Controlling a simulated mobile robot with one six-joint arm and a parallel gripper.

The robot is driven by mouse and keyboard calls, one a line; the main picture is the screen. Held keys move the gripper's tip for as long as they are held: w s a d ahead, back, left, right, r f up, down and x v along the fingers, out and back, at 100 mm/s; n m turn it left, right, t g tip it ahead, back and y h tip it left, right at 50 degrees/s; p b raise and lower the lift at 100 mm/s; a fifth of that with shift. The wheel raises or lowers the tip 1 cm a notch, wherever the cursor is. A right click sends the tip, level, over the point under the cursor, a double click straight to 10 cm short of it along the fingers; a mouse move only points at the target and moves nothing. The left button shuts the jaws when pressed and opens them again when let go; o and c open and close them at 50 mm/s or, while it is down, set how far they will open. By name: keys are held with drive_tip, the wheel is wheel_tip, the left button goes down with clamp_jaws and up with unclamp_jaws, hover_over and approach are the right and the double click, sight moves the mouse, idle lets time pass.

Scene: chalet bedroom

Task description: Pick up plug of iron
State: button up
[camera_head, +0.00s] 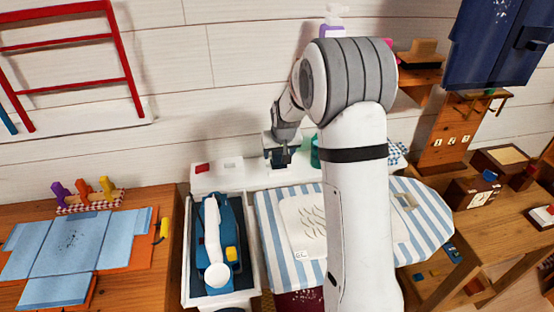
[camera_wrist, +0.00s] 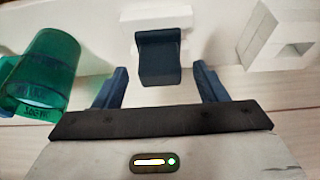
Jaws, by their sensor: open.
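A dark navy plug-like piece (camera_wrist: 158,58) stands against a white block (camera_wrist: 160,20) in the wrist view; I take it for the iron's plug, but its cord does not show. My gripper (camera_wrist: 160,88) is open, with one blue finger on each side of the dark piece and clear gaps to both. In the head view my gripper (camera_head: 280,158) is over the white ledge behind the ironing board, and I cannot pick out the plug there. The blue and white iron (camera_head: 222,250) lies in a white-rimmed tray (camera_head: 187,250) at the left of the board.
A green translucent cup (camera_wrist: 48,70) stands close left of my gripper; a white block with a square opening (camera_wrist: 288,38) is at right. The striped ironing board (camera_head: 275,240) lies in front. A table with folded blue cloth (camera_head: 75,240) is at left, wooden furniture at right.

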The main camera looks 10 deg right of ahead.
drive_tip(key=shift+x, duration=0.95)
drive_tip(key=c, duration=1.1)
